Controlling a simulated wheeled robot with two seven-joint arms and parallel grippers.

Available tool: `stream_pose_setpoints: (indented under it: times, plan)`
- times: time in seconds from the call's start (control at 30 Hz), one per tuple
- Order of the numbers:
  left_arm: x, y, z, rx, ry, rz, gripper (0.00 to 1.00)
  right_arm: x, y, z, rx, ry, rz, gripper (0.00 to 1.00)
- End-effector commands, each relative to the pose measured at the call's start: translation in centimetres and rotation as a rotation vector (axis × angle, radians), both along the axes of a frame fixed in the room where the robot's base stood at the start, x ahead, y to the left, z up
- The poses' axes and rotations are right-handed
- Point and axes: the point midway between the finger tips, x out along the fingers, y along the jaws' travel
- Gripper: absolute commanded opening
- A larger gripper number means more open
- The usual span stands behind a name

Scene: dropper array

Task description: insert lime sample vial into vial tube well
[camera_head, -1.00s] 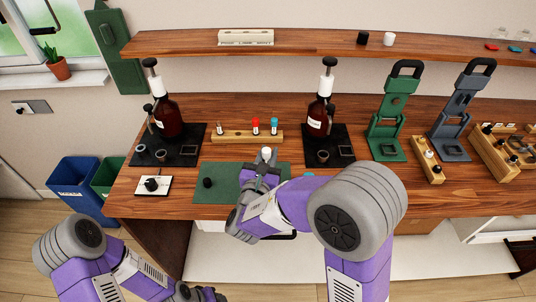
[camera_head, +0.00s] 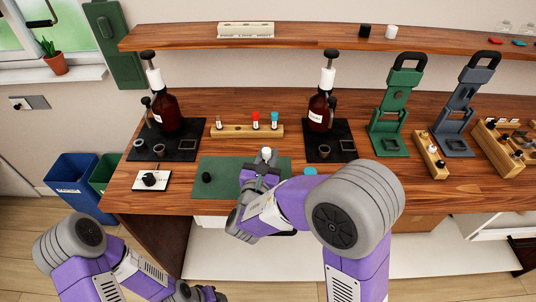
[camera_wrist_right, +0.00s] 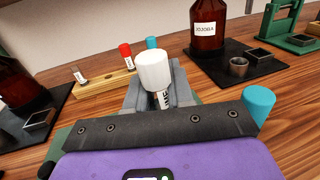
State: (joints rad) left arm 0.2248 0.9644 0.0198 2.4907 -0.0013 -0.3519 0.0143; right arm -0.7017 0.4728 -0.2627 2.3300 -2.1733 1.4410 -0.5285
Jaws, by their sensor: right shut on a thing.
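The lime sample vial (camera_head: 266,153) has a white cap and a label partly readable as "LIME" in the right wrist view (camera_wrist_right: 155,72). My right gripper (camera_head: 262,170) is shut on it and holds it roughly upright over the green mat (camera_head: 220,172), in front of the wooden vial rack (camera_head: 236,131). The rack holds a grey-white-topped vial (camera_head: 219,122), a red-capped vial (camera_head: 255,121) and a blue-capped vial (camera_head: 274,120). Between the first two is a stretch without vials; its wells cannot be made out. My left gripper (camera_head: 196,293) is low at the bottom edge, away from the table.
Brown dropper bottles on black stands flank the rack, one left (camera_head: 166,112) and one right (camera_head: 320,112). A black cap (camera_head: 206,177) lies on the mat. A cyan cap (camera_head: 310,171) is right of my right gripper. Green (camera_head: 390,140) and grey presses stand right.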

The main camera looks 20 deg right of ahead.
Motion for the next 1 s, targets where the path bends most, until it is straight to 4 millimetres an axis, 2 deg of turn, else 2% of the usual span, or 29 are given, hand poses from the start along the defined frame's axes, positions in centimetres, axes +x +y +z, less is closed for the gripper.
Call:
stream_pose_setpoints:
  times: [0.1, 0.13, 0.3, 0.33, 0.67, 1.0]
  plan:
    - [0.0, 0.0, -0.4, 0.0, 0.0, 0.0, 0.49, 0.0, 0.0, -0.4, 0.0, 0.0, 0.0, 0.0]
    - [0.0, 0.0, -0.4, 0.0, 0.0, 0.0, 0.49, 0.0, 0.0, -0.4, 0.0, 0.0, 0.0, 0.23]
    - [0.0, 0.0, -0.3, 0.0, 0.0, 0.0, 0.49, 0.0, 0.0, -0.3, 0.0, 0.001, 0.0, 0.5]
    - [0.0, 0.0, -0.3, 0.0, 0.0, 0.0, 0.49, 0.0, 0.0, -0.3, 0.0, 0.001, 0.0, 0.52]
    - [0.0, 0.0, -0.2, 0.0, 0.0, 0.0, 0.49, -0.4, 0.3, -0.3, 0.0, 0.001, 0.002, 0.52]
    - [0.0, 0.0, 0.7, 0.0, 0.0, 0.0, 0.49, -5.0, 2.9, -0.2, -0.002, 0.002, 0.004, 0.52]
